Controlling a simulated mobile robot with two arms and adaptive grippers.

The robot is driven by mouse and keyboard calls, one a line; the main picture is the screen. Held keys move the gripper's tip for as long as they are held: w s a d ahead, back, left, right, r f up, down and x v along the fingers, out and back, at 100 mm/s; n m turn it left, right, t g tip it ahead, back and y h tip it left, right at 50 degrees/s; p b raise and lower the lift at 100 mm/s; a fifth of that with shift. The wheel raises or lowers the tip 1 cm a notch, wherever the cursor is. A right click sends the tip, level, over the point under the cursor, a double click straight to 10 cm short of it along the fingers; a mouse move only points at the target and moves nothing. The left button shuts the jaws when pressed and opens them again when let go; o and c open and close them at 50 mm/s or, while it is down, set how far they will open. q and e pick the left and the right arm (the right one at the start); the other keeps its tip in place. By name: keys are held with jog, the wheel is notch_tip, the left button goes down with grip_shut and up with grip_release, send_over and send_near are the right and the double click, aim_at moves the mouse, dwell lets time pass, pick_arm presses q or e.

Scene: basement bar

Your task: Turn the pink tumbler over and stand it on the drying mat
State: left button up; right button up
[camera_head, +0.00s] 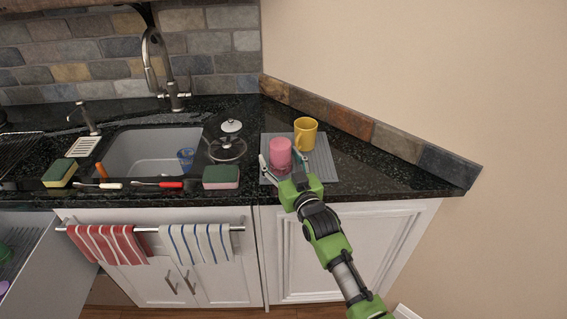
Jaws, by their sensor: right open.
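The pink tumbler (281,151) stands upright on its axis on the grey ribbed drying mat (322,165), near the mat's left side. Its upper end looks like a closed, smooth pink face, but it is too small to be sure which end is up. My right gripper (282,159) is open, with one finger on each side of the tumbler. I cannot tell whether the fingers touch it. The tumbler's lower front is partly hidden by the gripper. My left gripper is not in view.
A yellow mug (305,134) stands behind and right of the tumbler on the mat. A glass lid (229,148) and a sponge (221,177) are to the left. The sink (148,153) holds a blue cup (186,158). Dark counter (390,178) at right is clear.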

jog(key=v, duration=1.1)
jog(key=s+d+r+p, duration=0.1)
jog(key=s+r+p, duration=0.4)
jog(key=r+p, duration=0.2)
jog(key=shift+s+d+p, duration=0.35)
jog(key=shift+p, duration=0.45)
jog(key=shift+r, duration=0.1)
